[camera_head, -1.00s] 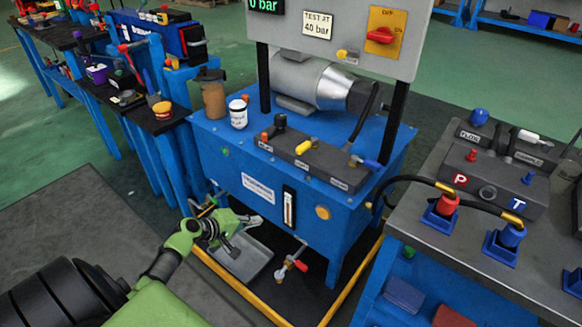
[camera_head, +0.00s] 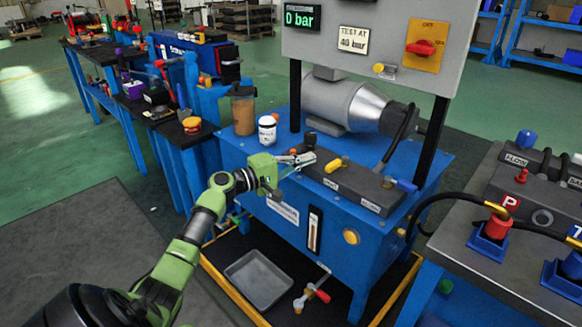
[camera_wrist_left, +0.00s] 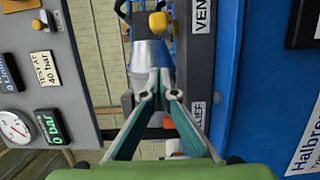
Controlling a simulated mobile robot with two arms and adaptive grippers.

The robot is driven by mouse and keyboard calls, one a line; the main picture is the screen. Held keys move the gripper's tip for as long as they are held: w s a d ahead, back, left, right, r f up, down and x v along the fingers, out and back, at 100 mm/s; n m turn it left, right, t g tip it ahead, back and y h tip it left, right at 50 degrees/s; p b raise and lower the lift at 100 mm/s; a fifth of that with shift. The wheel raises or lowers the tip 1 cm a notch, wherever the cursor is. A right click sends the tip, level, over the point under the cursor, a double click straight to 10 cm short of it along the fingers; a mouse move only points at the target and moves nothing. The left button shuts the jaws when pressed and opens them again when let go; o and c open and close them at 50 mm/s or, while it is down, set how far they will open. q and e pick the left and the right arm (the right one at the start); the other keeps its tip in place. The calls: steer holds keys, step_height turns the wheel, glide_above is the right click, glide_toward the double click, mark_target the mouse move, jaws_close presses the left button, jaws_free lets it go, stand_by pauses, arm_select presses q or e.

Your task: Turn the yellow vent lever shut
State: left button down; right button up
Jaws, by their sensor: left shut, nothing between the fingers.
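The yellow vent lever (camera_head: 335,165) sits on the dark valve block (camera_head: 350,188) on top of the blue power unit. My left gripper (camera_head: 303,158) is at the front edge of that block, to the left of the lever and apart from it. Its fingers are together with nothing between them. In the left wrist view the shut fingertips (camera_wrist_left: 160,75) point toward the yellow lever (camera_wrist_left: 158,22), which stands beyond them beside a partly cut-off VENT label (camera_wrist_left: 202,18). My right gripper does not show.
A panel (camera_head: 370,40) reading 0 bar stands above the block, on black posts. A blue handle (camera_head: 403,186) is at the block's right end. A grey tray (camera_head: 258,280) lies below.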

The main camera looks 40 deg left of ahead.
mark_target(337, 165)
arm_select(q)
steer(key=d, duration=0.4)
steer(key=shift+w+p, duration=0.15)
steer(key=shift+p, duration=0.25)
steer(key=shift+d, duration=0.15)
